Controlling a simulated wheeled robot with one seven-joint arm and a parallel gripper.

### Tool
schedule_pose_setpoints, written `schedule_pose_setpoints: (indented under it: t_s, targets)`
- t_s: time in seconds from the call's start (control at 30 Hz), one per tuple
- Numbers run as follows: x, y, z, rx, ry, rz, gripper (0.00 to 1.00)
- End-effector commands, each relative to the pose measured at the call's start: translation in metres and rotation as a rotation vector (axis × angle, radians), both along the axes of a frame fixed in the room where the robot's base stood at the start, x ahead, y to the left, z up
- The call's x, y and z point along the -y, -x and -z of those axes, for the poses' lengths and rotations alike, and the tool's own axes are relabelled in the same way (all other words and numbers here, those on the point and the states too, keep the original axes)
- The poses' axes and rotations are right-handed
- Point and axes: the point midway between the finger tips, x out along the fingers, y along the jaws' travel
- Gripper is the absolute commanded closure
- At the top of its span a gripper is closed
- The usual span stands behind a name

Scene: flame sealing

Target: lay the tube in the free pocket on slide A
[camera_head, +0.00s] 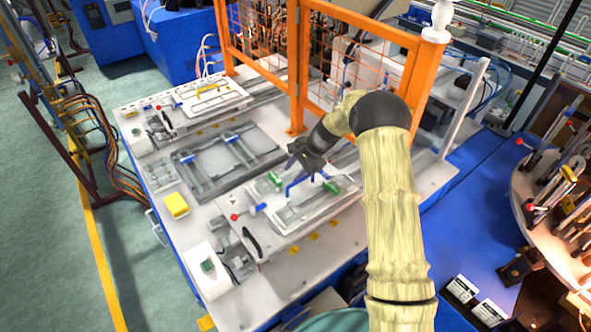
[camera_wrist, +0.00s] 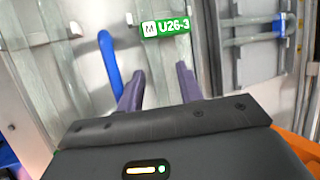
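My gripper (camera_head: 308,160) hangs over the near slide (camera_head: 283,228) at the front of the white bench. In the wrist view its two purple-grey fingers (camera_wrist: 160,82) stand apart, with a pale, glassy surface behind them. I see no tube clearly held between them. A bent blue handle (camera_wrist: 108,62) is just left of the fingers; it also shows in the head view (camera_head: 297,186). Clear glass-like strips lie on the slide, but I cannot make out the tube or which pocket is free. No letter A is readable.
A middle grey frame (camera_head: 190,180) and a far slide (camera_head: 205,100) lie behind the near one. An orange mesh fence (camera_head: 300,75) stands along the bench. A yellow box (camera_head: 176,205) sits at the left. A round rack (camera_head: 548,235) with several upright rods is at the right.

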Motion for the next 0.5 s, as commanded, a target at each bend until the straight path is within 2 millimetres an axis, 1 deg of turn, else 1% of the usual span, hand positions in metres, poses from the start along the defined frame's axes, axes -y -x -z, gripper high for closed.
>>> schedule_pose_setpoints:
  t_s: [0.07,0.23,0.37,0.5]
  targets:
    - [0.002,0.002,0.002,-0.006,0.002,-0.001,0.60]
    - [0.009,0.002,-0.009,-0.004,0.002,0.000,0.60]
    - [0.020,0.002,-0.027,-0.001,0.003,0.002,0.60]
    - [0.033,0.003,-0.051,0.002,0.002,0.001,0.60]
